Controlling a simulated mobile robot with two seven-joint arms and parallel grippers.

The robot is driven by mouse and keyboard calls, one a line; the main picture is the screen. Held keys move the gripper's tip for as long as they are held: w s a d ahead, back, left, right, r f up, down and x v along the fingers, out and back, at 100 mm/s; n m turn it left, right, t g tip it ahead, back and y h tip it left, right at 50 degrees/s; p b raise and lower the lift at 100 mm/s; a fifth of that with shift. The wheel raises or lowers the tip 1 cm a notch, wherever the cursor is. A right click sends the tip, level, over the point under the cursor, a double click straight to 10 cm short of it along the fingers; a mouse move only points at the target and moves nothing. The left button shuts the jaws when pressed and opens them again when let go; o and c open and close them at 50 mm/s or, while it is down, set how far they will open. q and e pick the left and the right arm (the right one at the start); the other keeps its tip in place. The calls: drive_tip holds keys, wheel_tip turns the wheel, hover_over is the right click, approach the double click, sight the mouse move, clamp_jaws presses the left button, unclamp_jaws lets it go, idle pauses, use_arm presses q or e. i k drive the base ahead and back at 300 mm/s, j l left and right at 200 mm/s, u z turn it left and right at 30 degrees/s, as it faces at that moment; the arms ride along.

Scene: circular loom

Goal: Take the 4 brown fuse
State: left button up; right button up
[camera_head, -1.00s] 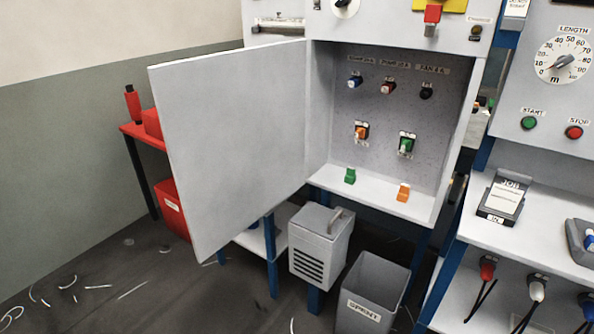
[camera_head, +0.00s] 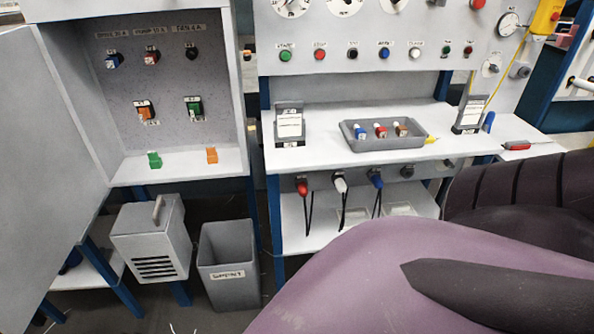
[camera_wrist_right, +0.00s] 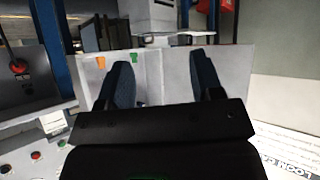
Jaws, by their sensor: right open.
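A small brown fuse with a pale label (camera_head: 401,129) stands in the grey tray (camera_head: 425,143) on the white bench, at the right end of a row with a red fuse (camera_head: 380,131) and a blue fuse (camera_head: 360,132). Its marking is too small to read. My right gripper (camera_wrist_right: 163,82) is open in the right wrist view, with nothing visible between its fingers. Its fingers are not seen in the head view, where a large purple part of my arm fills the lower right. My left gripper is not in view.
The open cabinet (camera_head: 165,60) at the left holds blue, red and dark round fittings, with orange and green ones below. A grey bin (camera_head: 230,262) stands below. A black-and-white label stand (camera_head: 290,125) is left of the tray; a red-handled tool (camera_head: 517,145) lies at right.

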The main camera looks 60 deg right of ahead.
sight(400, 131)
drive_tip(key=z, duration=2.3)
